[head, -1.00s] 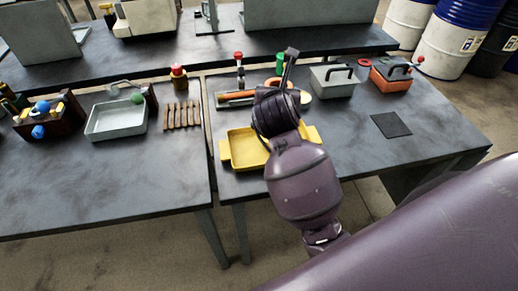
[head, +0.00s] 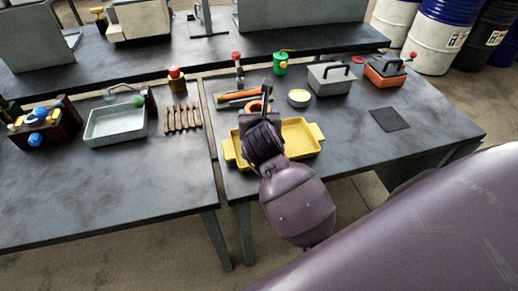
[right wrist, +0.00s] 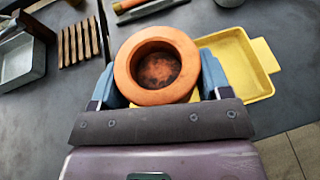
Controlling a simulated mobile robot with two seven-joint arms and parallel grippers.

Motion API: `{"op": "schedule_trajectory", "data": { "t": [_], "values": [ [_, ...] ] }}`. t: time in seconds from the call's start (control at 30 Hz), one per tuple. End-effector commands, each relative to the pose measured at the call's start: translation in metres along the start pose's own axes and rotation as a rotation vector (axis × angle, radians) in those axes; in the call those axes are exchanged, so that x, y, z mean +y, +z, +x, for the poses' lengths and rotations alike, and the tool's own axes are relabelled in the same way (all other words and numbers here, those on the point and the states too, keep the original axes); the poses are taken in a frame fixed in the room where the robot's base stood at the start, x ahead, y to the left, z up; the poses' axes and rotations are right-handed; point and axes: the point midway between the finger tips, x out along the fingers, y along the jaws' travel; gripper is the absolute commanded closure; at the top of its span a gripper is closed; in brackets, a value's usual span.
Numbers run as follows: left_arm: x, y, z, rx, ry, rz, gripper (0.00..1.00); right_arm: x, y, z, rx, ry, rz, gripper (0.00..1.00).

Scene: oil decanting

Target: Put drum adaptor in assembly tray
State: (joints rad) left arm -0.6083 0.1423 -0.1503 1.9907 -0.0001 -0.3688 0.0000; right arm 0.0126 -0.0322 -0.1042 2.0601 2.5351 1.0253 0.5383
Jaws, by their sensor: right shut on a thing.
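An orange ring with a dark hollow centre, which I take to be the drum adaptor (right wrist: 127,66), is between the two blue-grey fingers of my right gripper (right wrist: 158,72) in the right wrist view. The gripper is shut on it. In the head view part of the adaptor (head: 255,106) shows just beyond my right gripper (head: 262,98), by the left part of the yellow tray. The yellow tray (head: 314,135), which I take to be the assembly tray, lies on the right table. My wrist hides part of it. Its visible inside looks empty. My left gripper is not in view.
Behind the yellow tray are an orange-handled tool (head: 238,95), a round tin (head: 299,98), a green can (head: 280,63), a grey box (head: 331,79) and a red box (head: 386,73). A dark mat (head: 390,119) lies right. A grey tray (head: 115,125) is on the left table.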

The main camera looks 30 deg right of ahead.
Motion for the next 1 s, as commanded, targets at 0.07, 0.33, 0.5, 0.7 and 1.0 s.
{"op": "schedule_trajectory", "data": {
  "t": [0.07,0.33,0.5,0.7,1.0],
  "values": [
    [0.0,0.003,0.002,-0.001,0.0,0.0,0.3,0.0,-0.017,0.007,0.002,0.001,-0.003,0.66],
    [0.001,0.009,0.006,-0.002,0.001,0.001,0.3,0.0,-0.064,0.026,0.001,0.001,-0.001,0.66],
    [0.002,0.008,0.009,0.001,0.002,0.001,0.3,0.0,-0.075,0.031,-0.002,0.0,0.0,0.66],
    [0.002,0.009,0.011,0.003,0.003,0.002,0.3,0.0,-0.087,0.036,0.0,0.001,0.0,0.66],
    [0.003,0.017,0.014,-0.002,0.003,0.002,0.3,0.001,-0.116,0.048,-0.002,0.001,0.0,0.66]
  ]
}}
